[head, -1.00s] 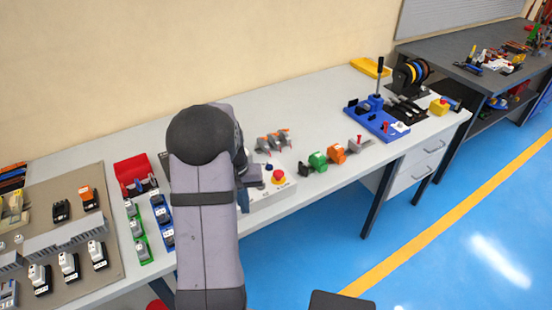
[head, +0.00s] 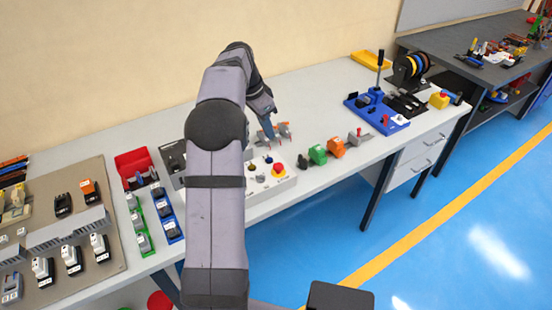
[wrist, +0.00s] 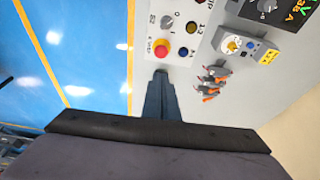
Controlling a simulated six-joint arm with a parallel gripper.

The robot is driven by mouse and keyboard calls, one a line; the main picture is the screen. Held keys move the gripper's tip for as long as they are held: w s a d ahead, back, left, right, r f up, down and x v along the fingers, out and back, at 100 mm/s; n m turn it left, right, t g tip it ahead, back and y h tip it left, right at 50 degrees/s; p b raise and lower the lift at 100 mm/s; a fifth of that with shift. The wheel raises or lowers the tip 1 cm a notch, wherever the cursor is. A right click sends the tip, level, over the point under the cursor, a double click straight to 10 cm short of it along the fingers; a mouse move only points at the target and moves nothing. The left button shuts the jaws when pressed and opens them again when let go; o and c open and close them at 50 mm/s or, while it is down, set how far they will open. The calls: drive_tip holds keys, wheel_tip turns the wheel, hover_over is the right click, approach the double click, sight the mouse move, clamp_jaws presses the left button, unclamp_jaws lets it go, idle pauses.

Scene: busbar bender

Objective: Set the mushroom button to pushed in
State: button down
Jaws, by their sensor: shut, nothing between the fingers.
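A red mushroom button (head: 278,168) with a yellow base sits on a light grey control box near the bench's front edge. The same mushroom button shows in the wrist view (wrist: 161,49), just beyond my fingertips. Whether it is in or out cannot be told. My gripper (wrist: 160,74) is shut and empty. In the head view my gripper (head: 270,137) is above the bench, up and slightly left of the button in the picture. I see a gap between the fingertips and the button in both views.
The control box (wrist: 178,38) also carries a selector knob (wrist: 167,20) and other round controls. Grey-orange clamps (head: 284,130), a green block (head: 317,154) and an orange block (head: 337,147) stand nearby.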

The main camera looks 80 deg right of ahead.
idle(0.5)
drive_tip(key=p, duration=0.5)
hover_over(279, 165)
drive_tip(key=a, duration=0.1)
drive_tip(key=f, duration=1.1)
drive_tip(key=shift+w+f, duration=0.4)
drive_tip(key=shift+f, duration=0.9)
drive_tip(key=shift+f, duration=0.1)
